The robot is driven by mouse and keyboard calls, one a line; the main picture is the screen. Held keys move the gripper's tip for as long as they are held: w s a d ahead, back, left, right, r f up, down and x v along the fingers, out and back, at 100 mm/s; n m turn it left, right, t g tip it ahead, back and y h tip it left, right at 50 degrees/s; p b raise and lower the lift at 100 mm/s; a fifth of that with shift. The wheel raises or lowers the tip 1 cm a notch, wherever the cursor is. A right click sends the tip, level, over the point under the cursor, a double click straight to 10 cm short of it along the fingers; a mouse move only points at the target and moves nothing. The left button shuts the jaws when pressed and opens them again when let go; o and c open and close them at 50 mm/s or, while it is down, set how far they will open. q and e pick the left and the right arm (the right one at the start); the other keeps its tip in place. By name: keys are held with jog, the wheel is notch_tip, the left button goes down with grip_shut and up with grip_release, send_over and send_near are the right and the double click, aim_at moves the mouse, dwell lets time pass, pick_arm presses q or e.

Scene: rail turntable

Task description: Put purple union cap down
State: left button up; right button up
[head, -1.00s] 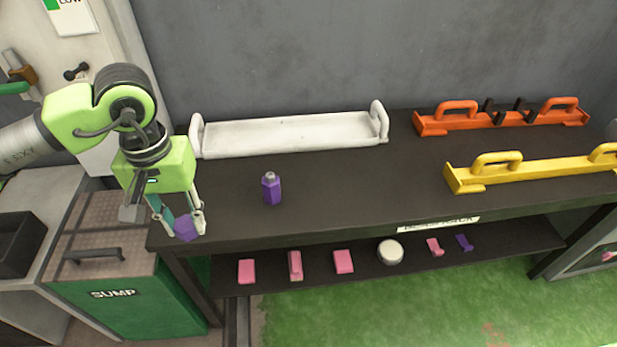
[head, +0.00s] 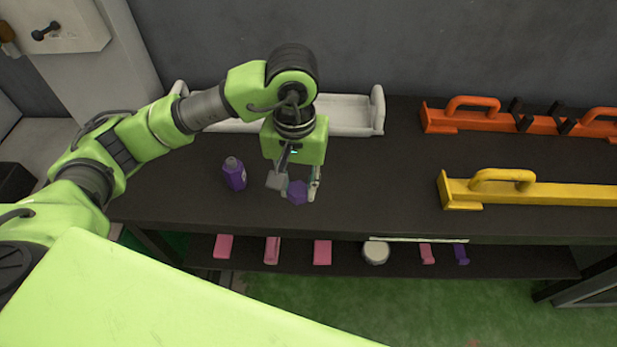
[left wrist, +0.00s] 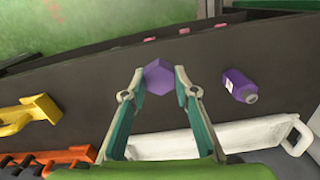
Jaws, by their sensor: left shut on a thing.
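The purple union cap (head: 297,192) is a small faceted purple piece. My left gripper (head: 299,194) is shut on it over the dark bench top (head: 380,190), near its front edge. In the left wrist view the cap (left wrist: 158,75) sits between the two fingertips (left wrist: 159,80). I cannot tell whether the cap touches the bench. My right gripper is not in view.
A white tray (head: 350,115) lies behind my gripper. Orange (head: 470,120) and yellow (head: 560,194) handled bars lie to the right. The lower shelf (head: 345,258) holds several small pieces. Bench between gripper and yellow bar is clear.

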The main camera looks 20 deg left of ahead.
pick_arm(q)
jog(key=w+f, duration=0.2)
jog(key=w, duration=0.1)
jog(key=w+f+p, duration=0.1)
jog(key=w+f, duration=0.4)
jog(key=w, duration=0.1)
jog(key=shift+w+f+p, duration=0.15)
jog(key=shift+f+p, duration=0.1)
jog(key=shift+p, duration=0.05)
notch_tip(320, 180, down, 3)
jog(key=shift+w+p, duration=0.1)
jog(key=shift+p, duration=0.5)
jog(key=shift+f, duration=0.2)
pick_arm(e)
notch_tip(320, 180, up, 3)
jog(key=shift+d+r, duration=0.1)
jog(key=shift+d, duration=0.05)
pick_arm(q)
jog(key=shift+w+f, duration=0.1)
jog(key=shift+f, duration=0.1)
jog(key=o, duration=1.2)
jog(key=shift+o, duration=0.2)
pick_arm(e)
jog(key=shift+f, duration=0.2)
